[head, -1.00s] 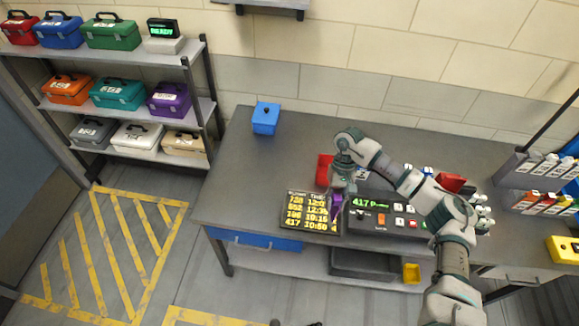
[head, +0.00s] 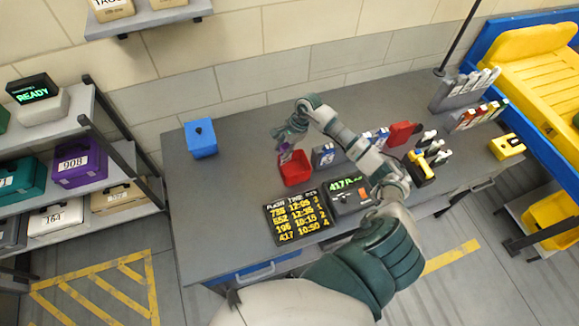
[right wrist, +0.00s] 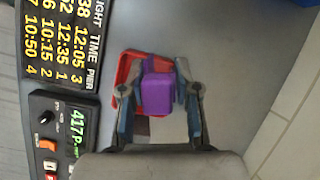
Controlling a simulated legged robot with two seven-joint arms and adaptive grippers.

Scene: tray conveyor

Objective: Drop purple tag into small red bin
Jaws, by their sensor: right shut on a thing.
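The purple tag (right wrist: 158,94) is between the fingers of my right gripper (right wrist: 160,92), which is shut on it. In the head view the purple tag (head: 285,154) shows small just under my right gripper (head: 282,148). The small red bin (head: 295,172) stands on the grey table; in the right wrist view its red rim (right wrist: 127,72) shows behind and to the left of the tag. The tag appears above the bin's far left part; how high cannot be told. My left gripper is not in view.
A flight board (head: 297,217) and a black console (head: 350,194) lie in front of the bin. A blue box (head: 201,138) stands at the table's left. Tag racks (head: 466,88) stand at the right. The table between the blue box and red bin is clear.

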